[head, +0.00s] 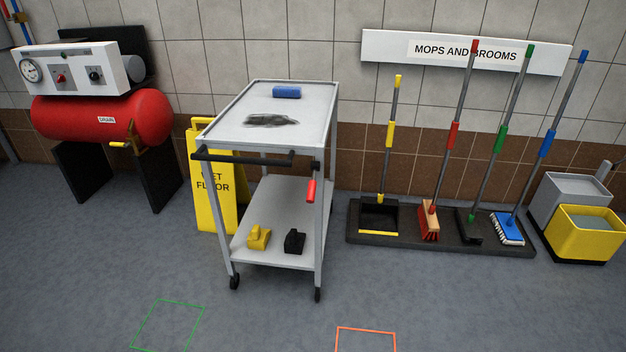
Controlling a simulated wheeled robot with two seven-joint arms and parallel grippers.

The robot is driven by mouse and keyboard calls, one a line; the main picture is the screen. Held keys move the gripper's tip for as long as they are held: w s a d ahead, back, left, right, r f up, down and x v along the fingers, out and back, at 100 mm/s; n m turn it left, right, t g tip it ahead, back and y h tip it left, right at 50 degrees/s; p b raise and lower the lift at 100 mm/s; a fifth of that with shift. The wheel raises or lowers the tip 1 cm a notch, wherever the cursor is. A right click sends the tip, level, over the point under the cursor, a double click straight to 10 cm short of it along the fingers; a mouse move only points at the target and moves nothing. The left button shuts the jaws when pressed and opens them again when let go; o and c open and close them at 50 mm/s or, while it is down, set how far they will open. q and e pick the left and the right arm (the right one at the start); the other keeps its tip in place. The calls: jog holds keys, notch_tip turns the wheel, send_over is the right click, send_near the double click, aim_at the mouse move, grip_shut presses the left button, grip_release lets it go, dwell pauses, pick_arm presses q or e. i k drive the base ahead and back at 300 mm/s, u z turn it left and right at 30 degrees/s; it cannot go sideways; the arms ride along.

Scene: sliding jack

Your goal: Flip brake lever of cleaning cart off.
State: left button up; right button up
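The cleaning cart (313,103) is a grey two-shelf trolley standing in the middle of the head view. A black push handle (240,158) runs along its near left side. The brake lever (311,191) is a short red bar at the cart's near right post, below a black fitting (315,166). It stands almost upright. A blue block (286,92) and a dark smudge (271,120) are on the top shelf. Neither of my grippers shows in the head view.
A yellow wet floor sign (209,185) stands close behind the cart's left side. A red compressor tank (95,118) is at left. Mops and brooms stand in a dark rack (345,238) at right, beside a yellow bucket (577,241). The floor before the cart is clear, with green (204,306) and orange (366,328) outlines.

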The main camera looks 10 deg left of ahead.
aim_at(314, 166)
jog(key=k, duration=0.5)
jog(key=u, duration=1.25)
jog(key=i, duration=1.1)
jog(key=z, duration=2.35)
jog(key=i, duration=0.5)
jog(key=u, duration=0.05)
